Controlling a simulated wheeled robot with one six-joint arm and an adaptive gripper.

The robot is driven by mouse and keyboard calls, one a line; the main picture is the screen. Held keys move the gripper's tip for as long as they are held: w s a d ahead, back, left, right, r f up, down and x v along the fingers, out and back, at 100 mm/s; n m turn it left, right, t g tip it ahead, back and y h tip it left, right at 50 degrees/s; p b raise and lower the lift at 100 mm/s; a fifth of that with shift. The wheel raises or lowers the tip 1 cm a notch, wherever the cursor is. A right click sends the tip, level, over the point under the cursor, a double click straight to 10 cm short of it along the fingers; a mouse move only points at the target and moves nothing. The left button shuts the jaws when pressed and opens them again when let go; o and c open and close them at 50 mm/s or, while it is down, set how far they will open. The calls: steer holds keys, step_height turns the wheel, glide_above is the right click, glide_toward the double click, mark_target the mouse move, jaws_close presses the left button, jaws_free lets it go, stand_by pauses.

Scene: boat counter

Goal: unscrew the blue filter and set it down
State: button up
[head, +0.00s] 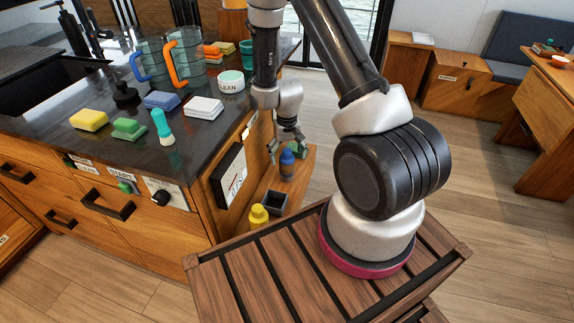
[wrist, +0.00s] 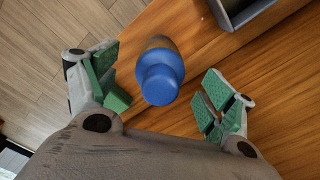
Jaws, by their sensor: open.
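The blue filter (head: 287,163) stands upright on the low wooden shelf at the end of the counter. In the wrist view the blue filter (wrist: 160,78) has a rounded blue top, with a brownish-dark part beyond it. My gripper (head: 289,148) is above the filter, pointing down. In the wrist view the open green-padded fingers of my gripper (wrist: 164,94) are on either side of the filter, with visible gaps on both sides. Nothing is held. How the filter is seated at its bottom is hidden.
On the same shelf are a dark open box (head: 275,204) and a yellow bottle-shaped item (head: 258,216); the box's edge also shows in the wrist view (wrist: 236,17). The counter's side panel with a gauge (head: 230,176) stands left of the shelf.

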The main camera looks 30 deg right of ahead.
steer(key=shift+m, duration=0.9)
steer(key=shift+m, duration=0.8)
steer(key=shift+m, duration=0.9)
